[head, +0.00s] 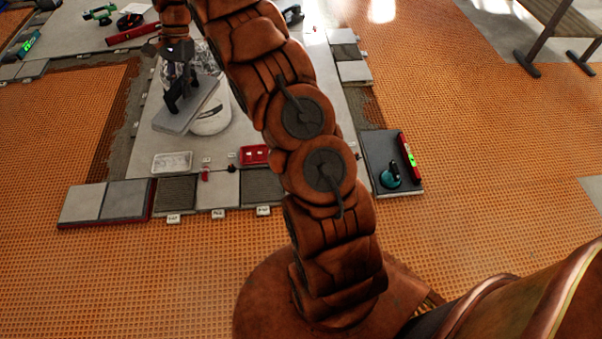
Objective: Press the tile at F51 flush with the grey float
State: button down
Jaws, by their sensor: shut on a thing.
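The grey float (190,112) is a flat grey plate with a black handle. It is tilted, in front of and partly over a round white container (212,122) on the pale tiled area. My gripper (180,80) is dark and small in the picture, at the float's handle, and is shut on it. Its fingertips are hard to separate from the handle. Small white labels (218,213) stand along the front tile row, but their text is too small to read. I cannot tell which tile is F51; my arm hides part of the tiled area.
A white tray (172,162) and a red tray (255,155) lie near the front row. A dark slab (408,187) at right carries a teal tool (389,175) and a red level (408,149). A bench (545,40) stands back right. Orange matting surrounds the tiles.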

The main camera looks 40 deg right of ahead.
jog(key=s+d+f+m+t+b, duration=0.1)
jog(key=d+f+m+b, duration=0.15)
jog(key=d+f, duration=0.65)
jog(key=d+f+m+t+b, duration=0.15)
jog(key=d+f+b, duration=0.25)
jog(key=f, duration=0.8)
jog(key=s+d+f+m+b, duration=0.1)
jog(key=d+f+m+b, duration=0.2)
jog(key=d+f, duration=0.6)
jog(key=shift+s+d+f+m+t+b, duration=0.4)
jog(key=shift+s+d+f+m+b, duration=1.1)
jog(key=shift+f, duration=3.65)
jog(key=shift+s+d+f+m+t+b, duration=0.45)
jog(key=shift+s+d+f+b, duration=1.9)
jog(key=shift+f, duration=2.85)
jog(key=shift+s+d+f+m+t+b, duration=0.3)
jog(key=shift+s+d+f+m+b, duration=1.65)
jog(key=shift+f, duration=3.2)
jog(key=shift+s+a+f+n, duration=0.3)
jog(key=shift+a+f+n, duration=0.1)
jog(key=shift+a+f, duration=0.1)
jog(key=shift+s+a+f+n, duration=0.3)
jog(key=shift+a+f+n, duration=0.1)
jog(key=shift+f, duration=0.1)
jog(key=shift+f, duration=0.7)
jog(key=shift+r, duration=0.2)
jog(key=shift+r+p, duration=0.5)
